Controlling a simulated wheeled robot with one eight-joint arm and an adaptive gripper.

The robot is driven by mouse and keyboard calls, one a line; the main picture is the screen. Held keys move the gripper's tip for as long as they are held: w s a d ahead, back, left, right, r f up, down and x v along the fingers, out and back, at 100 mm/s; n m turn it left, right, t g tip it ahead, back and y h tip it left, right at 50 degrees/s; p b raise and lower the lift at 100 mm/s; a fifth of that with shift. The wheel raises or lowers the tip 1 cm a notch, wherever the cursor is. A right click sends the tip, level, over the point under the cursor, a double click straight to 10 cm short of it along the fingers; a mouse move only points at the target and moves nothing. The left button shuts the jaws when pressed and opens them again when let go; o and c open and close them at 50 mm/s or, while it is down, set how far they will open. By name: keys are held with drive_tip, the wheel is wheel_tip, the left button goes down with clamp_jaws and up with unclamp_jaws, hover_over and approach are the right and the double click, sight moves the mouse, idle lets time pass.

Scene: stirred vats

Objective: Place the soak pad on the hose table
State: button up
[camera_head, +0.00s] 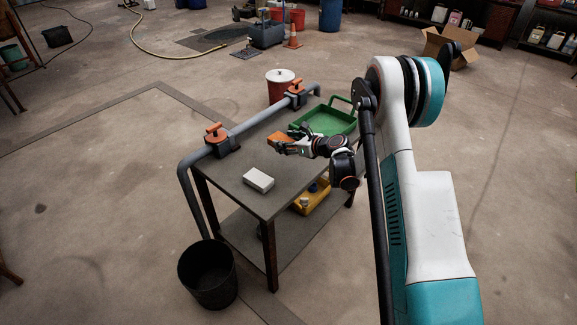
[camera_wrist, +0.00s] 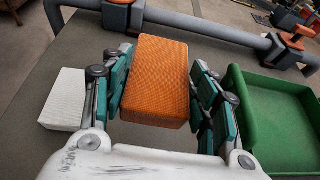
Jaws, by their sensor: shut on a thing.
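The orange block-shaped pad (camera_head: 281,137), which I take for the soak pad, is gripped in my gripper (camera_head: 284,146). In the wrist view the pad (camera_wrist: 158,75) sits between the teal finger pads on its left and right. The gripper is over the dark grey table top (camera_head: 240,178); I cannot tell whether the pad touches the table. A grey pipe (camera_head: 247,122) with two orange-handled valves runs along the table's far left side. A white block (camera_head: 258,180) lies on the near part of the top and also shows in the wrist view (camera_wrist: 65,98).
A green tray (camera_head: 330,121) stands on the table, right of my gripper. A yellow bin (camera_head: 312,199) sits on the lower shelf. A black bucket (camera_head: 208,275) stands at the near left leg and a red drum (camera_head: 282,85) behind the table.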

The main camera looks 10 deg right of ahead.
sight(287, 169)
wheel_tip(287, 169, down, 11)
drive_tip(key=b, duration=0.3)
drive_tip(key=shift+r, duration=0.2)
drive_tip(key=shift+f, duration=0.1)
drive_tip(key=o, duration=1)
drive_tip(key=shift+c, duration=0.2)
